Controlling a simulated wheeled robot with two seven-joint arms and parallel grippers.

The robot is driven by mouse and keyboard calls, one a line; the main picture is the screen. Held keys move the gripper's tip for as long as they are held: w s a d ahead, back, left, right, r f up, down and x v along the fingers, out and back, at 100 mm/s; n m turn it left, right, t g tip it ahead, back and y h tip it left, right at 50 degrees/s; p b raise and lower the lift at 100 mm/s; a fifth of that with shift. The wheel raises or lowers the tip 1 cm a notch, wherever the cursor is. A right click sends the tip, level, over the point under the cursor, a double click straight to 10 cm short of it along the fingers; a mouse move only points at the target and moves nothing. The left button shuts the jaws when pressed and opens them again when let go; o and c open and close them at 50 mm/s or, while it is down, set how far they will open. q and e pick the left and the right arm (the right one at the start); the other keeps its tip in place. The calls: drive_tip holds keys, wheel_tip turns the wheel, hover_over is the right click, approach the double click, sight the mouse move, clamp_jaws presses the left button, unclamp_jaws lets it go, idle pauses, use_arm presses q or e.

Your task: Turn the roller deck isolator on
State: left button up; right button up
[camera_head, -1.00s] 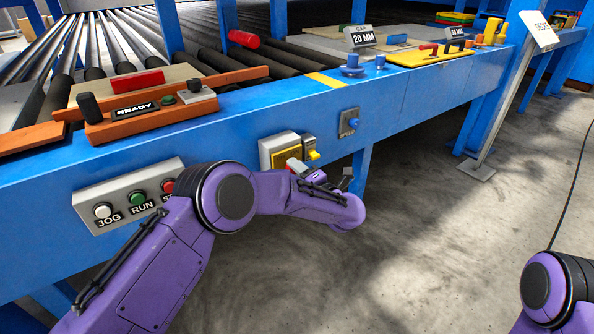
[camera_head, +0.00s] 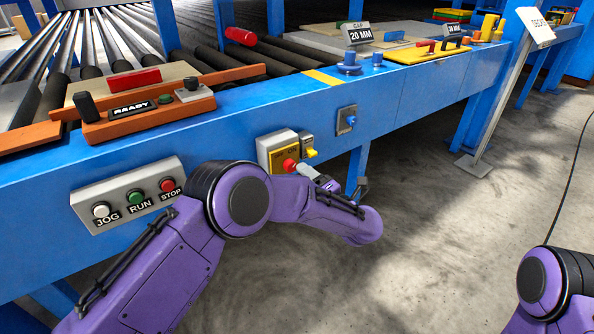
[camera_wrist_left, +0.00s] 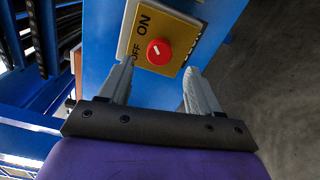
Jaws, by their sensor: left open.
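The isolator is a pale box with a yellow plate (camera_head: 275,160) and a red rotary knob (camera_head: 290,166) on the front of the blue roller deck frame. In the left wrist view the plate (camera_wrist_left: 177,30) is marked ON and OFF, and the red knob (camera_wrist_left: 159,52) carries a small pale mark; I cannot tell its setting surely. My left gripper (camera_wrist_left: 160,76) is open and empty, with the knob just beyond and between its fingertips, apparently untouched. In the head view my left gripper (camera_head: 312,175) is partly hidden by its own arm. My right gripper is out of view.
A box with JOG, RUN and STOP buttons (camera_head: 130,194) is left of the isolator. A small yellow-handled switch (camera_head: 309,152) sits close on its right, and a blue knob (camera_head: 350,120) farther right. A slanted sign post (camera_head: 500,95) stands right; the floor in front is clear.

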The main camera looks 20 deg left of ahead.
use_arm(q)
drive_tip(key=v, duration=0.5)
